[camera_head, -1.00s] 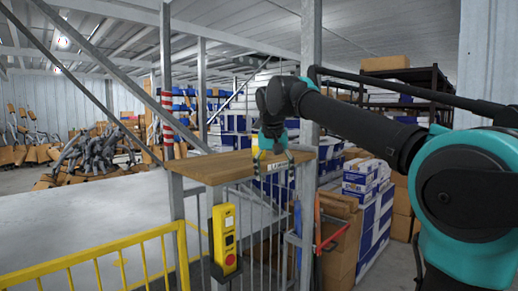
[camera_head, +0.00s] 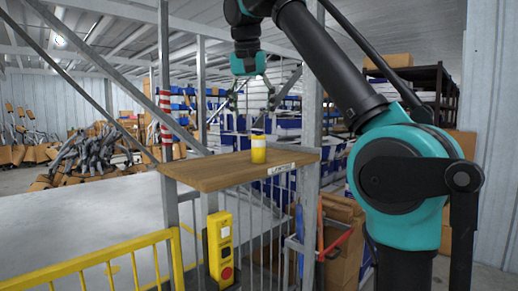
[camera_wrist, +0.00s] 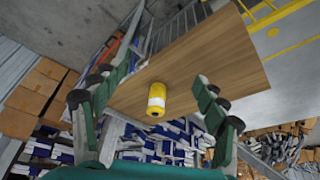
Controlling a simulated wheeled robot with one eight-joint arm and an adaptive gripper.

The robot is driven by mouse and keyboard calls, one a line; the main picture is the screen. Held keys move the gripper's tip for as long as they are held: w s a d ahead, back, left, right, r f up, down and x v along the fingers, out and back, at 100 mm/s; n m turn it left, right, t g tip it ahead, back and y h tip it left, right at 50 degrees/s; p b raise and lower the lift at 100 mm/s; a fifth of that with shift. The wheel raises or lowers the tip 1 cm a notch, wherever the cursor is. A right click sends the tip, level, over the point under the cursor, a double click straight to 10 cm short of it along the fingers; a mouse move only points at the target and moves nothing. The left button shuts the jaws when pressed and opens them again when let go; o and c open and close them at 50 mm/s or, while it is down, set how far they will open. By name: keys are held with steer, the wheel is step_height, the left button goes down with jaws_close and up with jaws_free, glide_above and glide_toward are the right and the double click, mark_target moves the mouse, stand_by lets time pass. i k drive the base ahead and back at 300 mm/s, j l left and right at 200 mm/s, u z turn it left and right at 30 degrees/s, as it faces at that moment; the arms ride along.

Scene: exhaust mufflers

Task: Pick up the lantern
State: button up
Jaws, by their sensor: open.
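The lantern (camera_head: 258,150) is a small yellow cylinder with a white band. It stands upright near the right end of a wooden board (camera_head: 210,172) on top of a metal railing. My gripper (camera_head: 250,98) hangs above the lantern, open and empty, with a clear gap between its fingertips and the lantern top. In the wrist view the lantern (camera_wrist: 156,99) shows between the spread fingers, close to the edge of the board (camera_wrist: 205,55).
A yellow control box (camera_head: 222,250) hangs on the railing below the board. A metal post (camera_head: 310,130) stands just right of the board. Boxes and shelves fill the background. The rest of the board top is bare.

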mark_target(258, 147)
steer(key=i+l, duration=0.1)
steer(key=i, duration=0.65)
steer(key=i+l, duration=0.1)
steer(key=l, duration=0.25)
steer(key=i+l, duration=0.1)
steer(key=l, duration=0.2)
